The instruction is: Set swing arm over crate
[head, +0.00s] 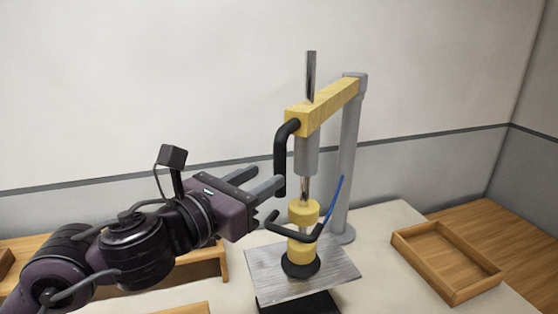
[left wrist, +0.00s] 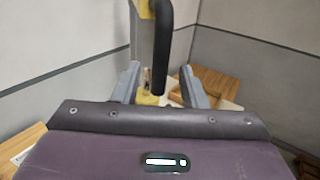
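The swing arm (head: 335,99) is a yellow beam on a grey post (head: 349,165); its near end carries a vertical cylinder (head: 306,155) and a black handle (head: 281,155). Below hangs a yellow lifting head with a black suction cup (head: 300,264), which appears to touch a metal plate (head: 330,270). The wooden crate (head: 420,268) stands to the right, apart from the swing arm's end. My left gripper (head: 268,178) is open at the handle's lower part. In the left wrist view the handle (left wrist: 162,50) shows between the spread fingers (left wrist: 161,72). My right gripper is out of view.
The plate lies over a black block (head: 300,304) on a pale table (head: 385,275). A black bar handle (head: 285,233) sticks out from the lifting head towards the left. A blue hose (head: 333,205) hangs beside it. Another wooden piece (head: 210,268) is behind my left arm.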

